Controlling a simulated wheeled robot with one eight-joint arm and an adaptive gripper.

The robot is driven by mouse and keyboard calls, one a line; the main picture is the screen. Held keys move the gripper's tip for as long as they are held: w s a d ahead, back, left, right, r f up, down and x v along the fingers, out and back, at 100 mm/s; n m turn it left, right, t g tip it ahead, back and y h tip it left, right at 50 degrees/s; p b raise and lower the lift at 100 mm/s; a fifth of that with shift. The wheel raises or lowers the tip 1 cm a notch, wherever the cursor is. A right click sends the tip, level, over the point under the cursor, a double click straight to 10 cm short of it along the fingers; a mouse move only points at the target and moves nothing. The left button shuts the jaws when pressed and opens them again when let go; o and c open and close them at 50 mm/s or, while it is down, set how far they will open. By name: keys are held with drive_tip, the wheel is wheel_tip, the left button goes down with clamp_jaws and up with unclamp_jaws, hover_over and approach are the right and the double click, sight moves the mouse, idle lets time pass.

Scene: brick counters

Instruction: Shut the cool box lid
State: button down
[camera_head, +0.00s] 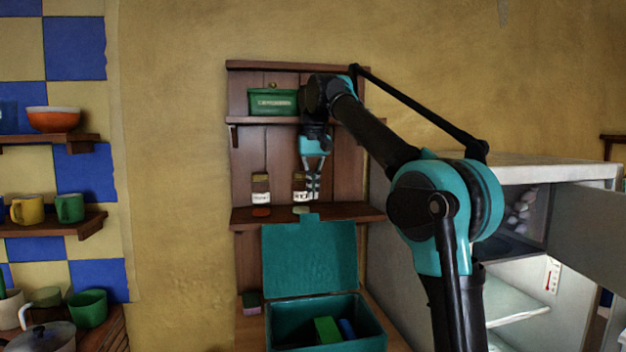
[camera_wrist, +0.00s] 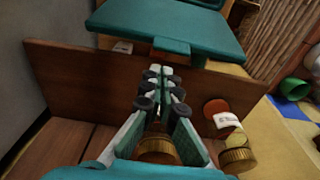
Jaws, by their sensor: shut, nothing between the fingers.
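The teal cool box (camera_head: 285,333) stands on the counter below the wooden shelf unit, with its lid (camera_head: 310,258) raised upright at the back. A green item and a blue item lie inside the box. My gripper (camera_head: 313,196) is shut and empty, pointing down in front of the shelf, above the lid and close to a jar. In the wrist view my gripper (camera_wrist: 160,72) points toward the teal lid (camera_wrist: 168,22), whose small tab faces the fingers. The fingers are apart from the lid.
Jars (camera_head: 260,188) stand on the shelf beside my gripper, and one jar cap (camera_wrist: 238,158) shows close by in the wrist view. A green container (camera_head: 273,102) sits on the upper shelf. An open fridge (camera_head: 530,265) stands to the right. Mugs (camera_head: 70,208) are on the left shelf.

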drive_tip(key=shift+w+f, duration=0.2)
drive_tip(key=shift+f, duration=2)
drive_tip(key=shift+s, duration=0.1)
